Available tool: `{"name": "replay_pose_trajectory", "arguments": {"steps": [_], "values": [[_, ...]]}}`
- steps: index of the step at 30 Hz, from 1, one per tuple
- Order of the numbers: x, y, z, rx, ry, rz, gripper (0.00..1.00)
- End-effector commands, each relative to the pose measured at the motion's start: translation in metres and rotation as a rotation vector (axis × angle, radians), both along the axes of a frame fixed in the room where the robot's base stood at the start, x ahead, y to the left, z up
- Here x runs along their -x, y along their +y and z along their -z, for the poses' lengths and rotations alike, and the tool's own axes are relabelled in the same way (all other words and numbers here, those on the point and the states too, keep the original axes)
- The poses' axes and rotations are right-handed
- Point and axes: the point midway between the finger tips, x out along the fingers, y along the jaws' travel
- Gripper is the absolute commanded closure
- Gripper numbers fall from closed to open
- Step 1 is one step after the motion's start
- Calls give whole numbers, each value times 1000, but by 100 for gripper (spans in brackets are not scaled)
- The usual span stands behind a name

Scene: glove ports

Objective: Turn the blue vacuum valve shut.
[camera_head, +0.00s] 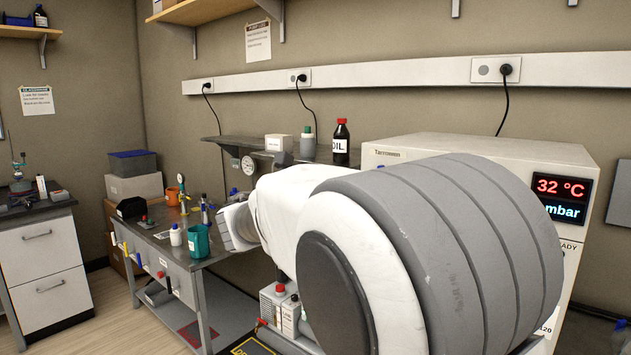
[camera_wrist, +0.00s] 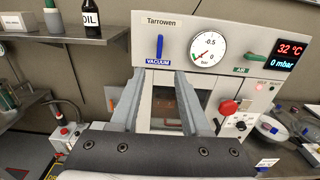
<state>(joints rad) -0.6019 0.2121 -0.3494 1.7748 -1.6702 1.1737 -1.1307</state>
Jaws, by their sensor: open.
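The blue vacuum valve (camera_wrist: 159,47) is a narrow blue handle standing upright on the pale Tarrowen oven's front panel, above a blue VACUUM label (camera_wrist: 157,63). My gripper (camera_wrist: 160,75) is open and empty in the wrist view. Its two grey fingers are spread wide and point toward the oven, with their tips showing just below the valve and its label. Nothing is between them but the oven front behind.
The oven (camera_head: 500,150) carries a pressure gauge (camera_wrist: 208,50), a green handle (camera_wrist: 253,62) and a red knob (camera_wrist: 229,107) right of the valve. A shelf (camera_wrist: 60,39) with an oil bottle (camera_wrist: 91,17) is at left. Glassware (camera_wrist: 272,127) stands at right.

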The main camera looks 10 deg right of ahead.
Motion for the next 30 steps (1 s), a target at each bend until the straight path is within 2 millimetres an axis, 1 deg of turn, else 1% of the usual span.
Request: {"name": "replay_pose_trajectory", "arguments": {"steps": [2, 5, 15, 21, 25, 30], "values": [[-5, -5, 0, 9, 2, 1, 54], [-14, -18, 0, 8, 2, 3, 54], [-59, -77, 0, 6, 1, 5, 54], [-84, -109, 0, 5, 1, 4, 54], [-96, -124, -1, 4, 1, 2, 54], [-104, -134, -1, 3, 0, 0, 54]]}}
